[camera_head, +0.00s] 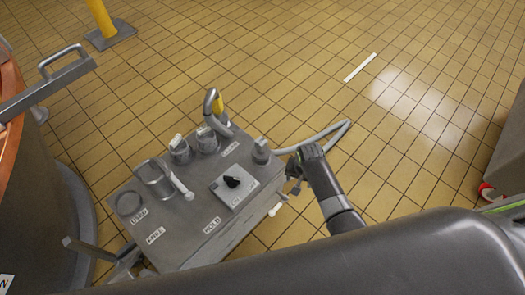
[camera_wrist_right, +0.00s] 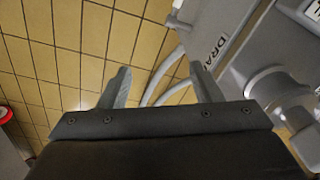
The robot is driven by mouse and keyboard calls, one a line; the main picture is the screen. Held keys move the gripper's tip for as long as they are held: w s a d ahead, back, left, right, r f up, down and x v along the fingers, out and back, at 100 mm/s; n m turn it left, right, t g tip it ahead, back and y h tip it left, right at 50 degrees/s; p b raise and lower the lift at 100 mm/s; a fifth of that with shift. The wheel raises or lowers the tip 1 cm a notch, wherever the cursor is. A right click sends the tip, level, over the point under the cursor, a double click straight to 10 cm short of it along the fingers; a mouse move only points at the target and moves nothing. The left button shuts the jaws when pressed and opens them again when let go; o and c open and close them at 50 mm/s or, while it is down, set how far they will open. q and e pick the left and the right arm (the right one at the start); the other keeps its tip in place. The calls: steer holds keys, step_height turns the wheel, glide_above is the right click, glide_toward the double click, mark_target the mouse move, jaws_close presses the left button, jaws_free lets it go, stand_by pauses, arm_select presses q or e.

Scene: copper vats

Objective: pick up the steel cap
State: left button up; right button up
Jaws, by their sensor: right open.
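I cannot single out the steel cap with certainty. A small grey capped fitting (camera_head: 261,151) stands at the right corner of the grey cart top. My left gripper is not identifiable in these views.
A hose (camera_head: 325,136) loops right. A vat (camera_head: 45,190) stands left. Tiled floor beyond is mostly clear.

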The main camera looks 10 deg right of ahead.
steer(key=w+a+r+m+b, duration=0.15)
steer(key=w+a+r, duration=0.25)
steer(key=r, duration=0.4)
steer(key=w+a+r+m+g+p, duration=0.1)
steer(key=w+a+r+m, duration=0.15)
steer(key=w+r, duration=0.4)
steer(key=w+a+r+m+b, duration=0.1)
steer(key=w+a+r, duration=0.25)
steer(key=r, duration=0.65)
steer(key=b, duration=0.2)
glide_toward(261, 141)
step_height(261, 141, down, 5)
steer(key=shift+w+a+f, duration=0.1)
steer(key=shift+w, duration=0.05)
steer(key=shift+f, duration=0.5)
step_height(261, 141, down, 4)
steer(key=shift+r+b, duration=0.15)
steer(key=shift+b, duration=0.15)
steer(key=shift+f, duration=0.45)
steer(key=c, duration=1.2)
